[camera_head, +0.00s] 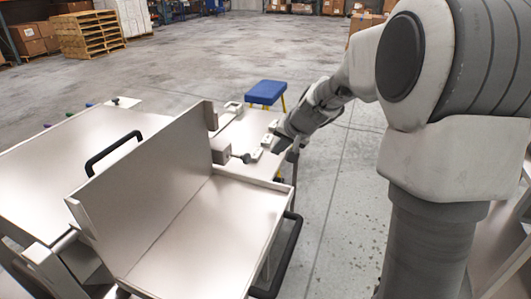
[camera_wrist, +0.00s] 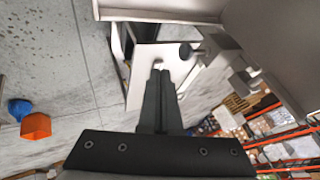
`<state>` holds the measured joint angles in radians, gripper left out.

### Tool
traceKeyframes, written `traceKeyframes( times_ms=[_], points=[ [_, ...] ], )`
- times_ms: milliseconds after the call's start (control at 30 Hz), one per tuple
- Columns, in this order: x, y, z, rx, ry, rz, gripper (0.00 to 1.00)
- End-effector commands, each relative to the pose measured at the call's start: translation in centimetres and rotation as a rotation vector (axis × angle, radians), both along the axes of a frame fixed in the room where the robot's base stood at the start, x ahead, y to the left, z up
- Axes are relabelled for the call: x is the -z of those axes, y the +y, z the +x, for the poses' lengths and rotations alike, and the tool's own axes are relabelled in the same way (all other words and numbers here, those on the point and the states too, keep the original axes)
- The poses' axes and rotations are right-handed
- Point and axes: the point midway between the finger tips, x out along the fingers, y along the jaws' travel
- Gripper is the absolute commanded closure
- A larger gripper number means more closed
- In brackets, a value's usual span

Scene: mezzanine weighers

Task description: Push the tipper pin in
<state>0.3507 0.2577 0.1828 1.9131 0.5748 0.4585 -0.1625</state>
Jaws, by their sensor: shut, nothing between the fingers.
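The tipper pin shows as a dark round knob (camera_head: 246,158) beside a grey block (camera_head: 220,151) at the far end of the metal tray. In the wrist view the knob (camera_wrist: 186,50) sits on a short rod at a bracket (camera_wrist: 216,50). My gripper (camera_head: 258,153) is shut and empty, close to the knob. In the wrist view its fingertips (camera_wrist: 158,66) are a little below and left of the knob, over a pale plate (camera_wrist: 150,85). A gap shows between them in that picture; the depth is unclear. How far the pin sits in is unclear.
The metal tray (camera_head: 190,235) has a tall upright wall (camera_head: 150,185) and a black side handle (camera_head: 284,255). A flat metal table (camera_head: 60,160) lies left. A blue stool (camera_head: 265,92) stands behind. Open floor (camera_head: 330,220) lies to the right.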

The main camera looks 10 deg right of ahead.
Motion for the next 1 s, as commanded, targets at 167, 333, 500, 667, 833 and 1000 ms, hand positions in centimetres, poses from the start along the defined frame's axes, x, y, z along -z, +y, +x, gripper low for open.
traceKeyframes(
  times_ms=[167,333,500,667,833,1000],
  points=[
    [2.5,0.6,1.6,-0.003,0.004,0.002,1.00],
    [5.1,1.2,3.5,-0.002,0.003,0.001,1.00],
    [7.7,1.8,5.4,-0.002,0.003,0.001,1.00],
    [7.3,3.7,6.5,-0.004,0.000,-0.001,1.00],
    [7.3,4.7,7.3,-0.003,0.000,-0.001,1.00],
    [7.4,5.0,7.5,-0.001,0.001,0.000,1.00]
  ],
)
